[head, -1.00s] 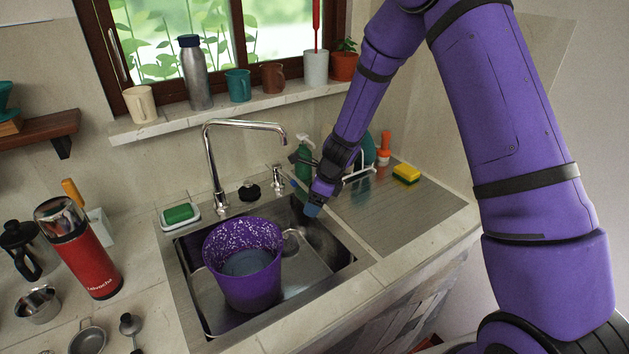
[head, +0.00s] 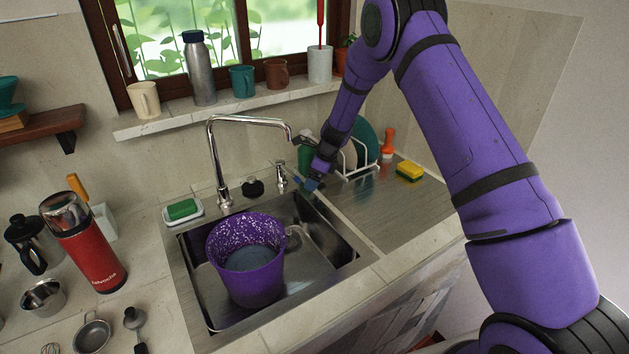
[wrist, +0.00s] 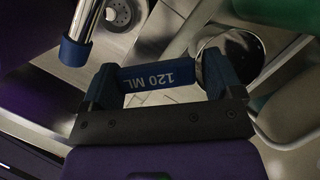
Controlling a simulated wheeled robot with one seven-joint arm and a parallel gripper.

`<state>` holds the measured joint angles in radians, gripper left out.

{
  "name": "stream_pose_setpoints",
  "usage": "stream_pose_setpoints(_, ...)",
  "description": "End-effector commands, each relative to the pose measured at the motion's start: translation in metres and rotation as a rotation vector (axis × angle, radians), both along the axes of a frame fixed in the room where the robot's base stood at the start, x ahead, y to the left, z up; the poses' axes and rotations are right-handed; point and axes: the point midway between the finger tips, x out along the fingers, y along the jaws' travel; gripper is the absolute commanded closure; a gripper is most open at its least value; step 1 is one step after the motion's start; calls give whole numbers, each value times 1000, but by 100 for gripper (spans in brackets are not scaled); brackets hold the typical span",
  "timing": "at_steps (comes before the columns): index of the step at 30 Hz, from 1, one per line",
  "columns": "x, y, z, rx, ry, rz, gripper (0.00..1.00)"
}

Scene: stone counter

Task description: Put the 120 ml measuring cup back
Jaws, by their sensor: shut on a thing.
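My gripper (wrist: 158,78) is shut on a dark blue handle (wrist: 165,74) marked "120 ML", the handle of the 120 ml measuring cup, which lies between the blue fingertips in the wrist view. In the head view my gripper (head: 312,184) is over the back right edge of the sink, right of the tap and in front of the dish rack. The cup is too small or hidden to make out there.
A purple bucket (head: 247,275) stands in the sink (head: 318,245). The tap (head: 216,165), soap pump (head: 280,178) and dish rack (head: 357,160) are close to my gripper. A red flask (head: 90,250) and metal cups (head: 92,335) stand on the left counter. The drainboard front (head: 385,220) is clear.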

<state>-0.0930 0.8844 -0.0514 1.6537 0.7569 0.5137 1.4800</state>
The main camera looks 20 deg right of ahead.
Motion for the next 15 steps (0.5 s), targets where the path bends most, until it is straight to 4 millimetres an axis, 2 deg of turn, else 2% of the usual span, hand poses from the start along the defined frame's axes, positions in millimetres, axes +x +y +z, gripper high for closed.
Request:
stream_pose_setpoints(3,0,0,-14,0,-1,0,48)
stream_pose_setpoints(13,0,0,-16,1,-3,0,48)
stream_pose_setpoints(14,0,0,-16,1,-2,1,12)
stream_pose_setpoints(15,0,0,-16,1,-3,0,3)
